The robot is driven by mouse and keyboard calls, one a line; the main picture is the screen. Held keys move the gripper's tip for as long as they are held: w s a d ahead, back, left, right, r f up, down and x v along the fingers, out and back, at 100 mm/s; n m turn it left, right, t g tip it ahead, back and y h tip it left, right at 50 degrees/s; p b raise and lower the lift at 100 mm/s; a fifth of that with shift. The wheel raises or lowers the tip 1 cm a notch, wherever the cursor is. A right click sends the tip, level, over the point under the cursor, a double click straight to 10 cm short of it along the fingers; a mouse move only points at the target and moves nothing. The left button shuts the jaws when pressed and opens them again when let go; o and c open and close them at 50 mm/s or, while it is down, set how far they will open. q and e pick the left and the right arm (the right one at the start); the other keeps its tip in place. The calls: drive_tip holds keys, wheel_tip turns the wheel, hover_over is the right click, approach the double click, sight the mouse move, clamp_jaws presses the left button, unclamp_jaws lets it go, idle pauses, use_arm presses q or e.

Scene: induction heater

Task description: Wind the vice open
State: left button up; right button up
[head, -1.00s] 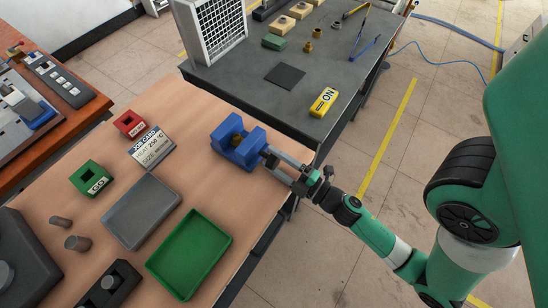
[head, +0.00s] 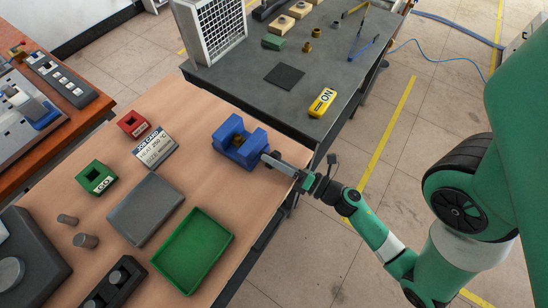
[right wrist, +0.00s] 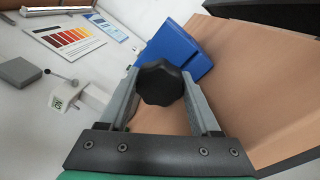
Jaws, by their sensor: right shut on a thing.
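The blue vice (head: 228,132) stands at the right edge of the wooden bench in the head view. A small brass-coloured piece (head: 238,141) shows between its jaws; whether it is clamped I cannot tell. The vice's blue body (right wrist: 178,50) also shows in the right wrist view, beyond its black lobed knob (right wrist: 161,84). My right gripper (head: 268,158) reaches in from the right at the vice's screw end. Its two fingers (right wrist: 160,95) are shut on the knob, one on each side. My left gripper is not in view.
A dark table (head: 340,75) with a yellow ON block (head: 322,102) stands behind. Bare wood surrounds the vice's left side.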

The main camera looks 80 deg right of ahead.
drive_tip(key=shift+r+n, duration=0.2)
drive_tip(key=shift+n, duration=1.4)
drive_tip(key=o, duration=1.4)
drive_tip(key=shift+f, duration=0.1)
drive_tip(key=shift+c, duration=0.2)
drive_tip(key=shift+s, duration=0.1)
